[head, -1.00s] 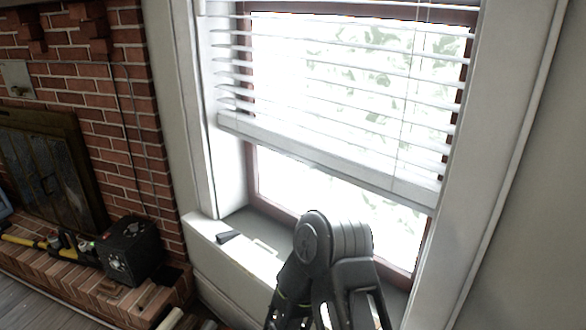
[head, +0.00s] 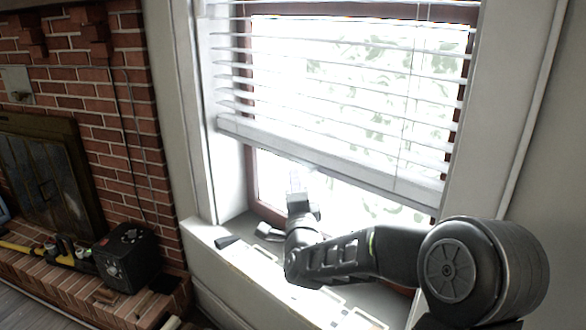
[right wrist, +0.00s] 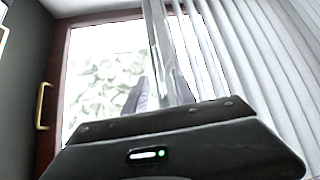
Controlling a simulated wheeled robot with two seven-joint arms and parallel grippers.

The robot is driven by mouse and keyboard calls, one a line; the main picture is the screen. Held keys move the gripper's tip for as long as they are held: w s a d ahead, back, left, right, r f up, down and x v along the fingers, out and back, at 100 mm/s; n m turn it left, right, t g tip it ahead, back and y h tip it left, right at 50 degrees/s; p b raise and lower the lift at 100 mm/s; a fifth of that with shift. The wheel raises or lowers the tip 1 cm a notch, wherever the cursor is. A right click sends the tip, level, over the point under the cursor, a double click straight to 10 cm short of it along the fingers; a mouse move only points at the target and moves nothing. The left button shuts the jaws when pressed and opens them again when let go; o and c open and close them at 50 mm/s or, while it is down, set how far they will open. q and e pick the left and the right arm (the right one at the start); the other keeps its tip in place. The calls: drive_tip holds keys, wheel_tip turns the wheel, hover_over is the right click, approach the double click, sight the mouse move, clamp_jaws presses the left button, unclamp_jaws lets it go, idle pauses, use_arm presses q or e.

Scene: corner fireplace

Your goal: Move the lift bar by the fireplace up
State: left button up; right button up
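The lift bar is the white bottom rail (head: 375,178) of the window blind, hanging tilted across the window in the head view. My right arm reaches in from the lower right, and its gripper (head: 298,185) is just under the rail, left of its middle, washed out by glare. In the right wrist view the two fingers (right wrist: 162,93) stand apart, with a pale bar (right wrist: 158,40), seemingly the rail, between them. I cannot tell whether they touch it. My left gripper is not in view.
The window sill (head: 225,262) lies below my right forearm, with a small dark object (head: 228,241) on it. A brick fireplace (head: 120,130) and a black box (head: 127,257) are at left. Raised slats (head: 340,75) hang above the rail.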

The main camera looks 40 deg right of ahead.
sight(293, 167)
drive_tip(key=shift+p+x, duration=1)
drive_tip(key=shift+x, duration=2.9)
drive_tip(key=shift+f, duration=0.1)
drive_tip(key=shift+c, duration=0.3)
clamp_jaws()
